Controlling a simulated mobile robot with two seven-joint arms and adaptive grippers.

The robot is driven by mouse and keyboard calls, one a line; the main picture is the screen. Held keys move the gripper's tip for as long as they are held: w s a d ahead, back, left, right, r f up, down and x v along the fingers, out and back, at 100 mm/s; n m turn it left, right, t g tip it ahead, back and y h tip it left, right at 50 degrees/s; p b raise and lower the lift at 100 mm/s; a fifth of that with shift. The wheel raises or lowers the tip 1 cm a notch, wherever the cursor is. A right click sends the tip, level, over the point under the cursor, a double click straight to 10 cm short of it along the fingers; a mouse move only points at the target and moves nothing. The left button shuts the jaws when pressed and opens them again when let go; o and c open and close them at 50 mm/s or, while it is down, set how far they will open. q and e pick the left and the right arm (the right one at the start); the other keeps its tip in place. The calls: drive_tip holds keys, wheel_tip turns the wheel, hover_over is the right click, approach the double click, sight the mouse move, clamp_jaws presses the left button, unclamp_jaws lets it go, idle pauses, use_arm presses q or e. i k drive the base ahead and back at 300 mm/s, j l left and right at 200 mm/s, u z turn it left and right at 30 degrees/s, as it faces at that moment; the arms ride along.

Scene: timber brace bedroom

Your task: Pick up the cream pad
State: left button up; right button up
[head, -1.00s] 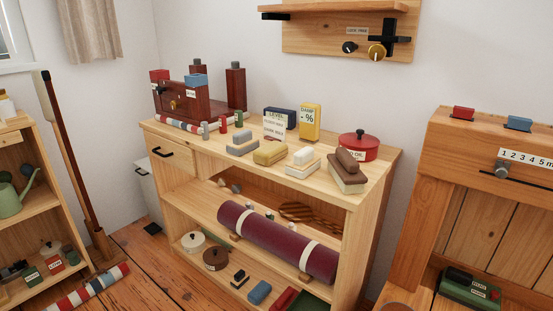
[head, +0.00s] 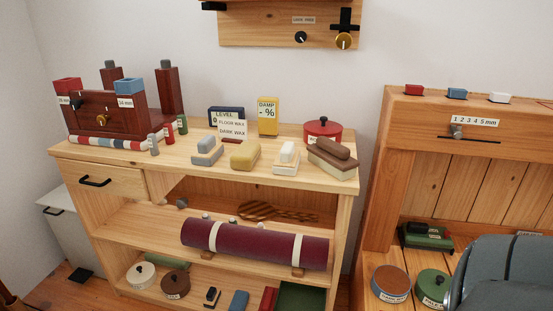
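The cream pad (head: 287,158), a pale block with a white grip on top, sits on the wooden shelf unit's top (head: 200,178), near its front edge. A yellow pad (head: 245,155) is to its left and a brown block (head: 333,158) is close on its right. A grey pad (head: 207,151) is further left. Neither of my grippers shows in the head view. A dark grey rounded part at the lower right looks like part of my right arm.
Behind the pads stand a level and wax sign (head: 229,127), a yellow damp box (head: 268,117) and a red tin (head: 322,132). A dark red toolbox (head: 105,117) is at the left. A maroon roll (head: 254,243) lies on the shelf below. A wooden bench (head: 470,130) stands at the right.

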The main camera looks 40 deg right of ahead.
sight(286, 162)
drive_tip(key=j+z, duration=0.15)
drive_tip(key=z, duration=0.3)
drive_tip(key=i+j+z, duration=0.1)
drive_tip(key=z, duration=0.3)
drive_tip(key=j+z, duration=0.2)
drive_tip(key=z, duration=0.25)
